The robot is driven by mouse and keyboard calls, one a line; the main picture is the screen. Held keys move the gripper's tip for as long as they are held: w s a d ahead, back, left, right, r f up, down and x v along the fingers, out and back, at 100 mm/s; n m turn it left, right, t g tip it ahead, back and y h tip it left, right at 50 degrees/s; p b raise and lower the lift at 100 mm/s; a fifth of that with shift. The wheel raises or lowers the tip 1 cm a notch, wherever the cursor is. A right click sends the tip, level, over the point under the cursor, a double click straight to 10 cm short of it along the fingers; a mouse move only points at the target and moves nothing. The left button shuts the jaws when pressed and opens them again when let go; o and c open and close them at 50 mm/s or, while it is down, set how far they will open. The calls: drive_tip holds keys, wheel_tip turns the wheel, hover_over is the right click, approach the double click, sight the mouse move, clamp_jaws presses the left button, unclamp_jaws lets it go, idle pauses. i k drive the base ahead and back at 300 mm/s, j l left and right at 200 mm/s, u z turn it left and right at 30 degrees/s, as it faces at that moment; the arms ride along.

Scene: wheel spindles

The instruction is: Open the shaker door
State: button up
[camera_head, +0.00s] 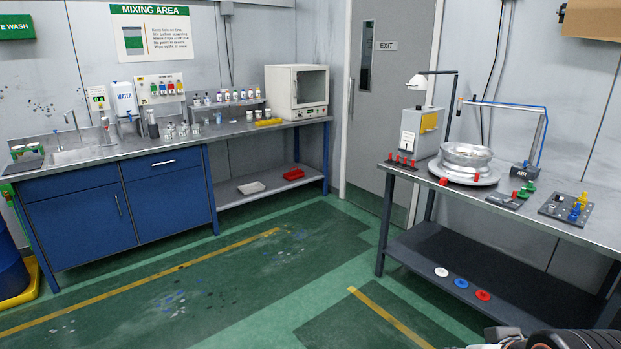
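A cream box-shaped machine (283,95) stands at the right end of the left counter and looks like the shaker. Its front door (311,88) has a dark window and appears shut. A control strip with small knobs or buttons runs below the door. A part of my arm shows at the bottom right edge of the view, far from the machine. My gripper's fingers are not in view.
The left counter (240,127) holds bottles and cups. A grey exit door (377,100) is right of the machine. The right workbench (472,192) carries a metal wheel (466,156) and tools. The green floor (230,290) between the benches is clear.

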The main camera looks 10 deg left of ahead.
sight(294, 69)
drive_tip(key=i+j+u, duration=0.15)
drive_tip(key=i, duration=2.4)
drive_tip(key=i+u, duration=0.2)
drive_tip(key=i, duration=2.35)
drive_tip(key=i+l+u, duration=0.15)
drive_tip(key=i+u, duration=0.25)
drive_tip(key=i, duration=0.15)
drive_tip(key=i+l+u, duration=0.35)
drive_tip(key=i, duration=0.15)
drive_tip(key=i+l+u, duration=0.4)
drive_tip(key=i, duration=0.05)
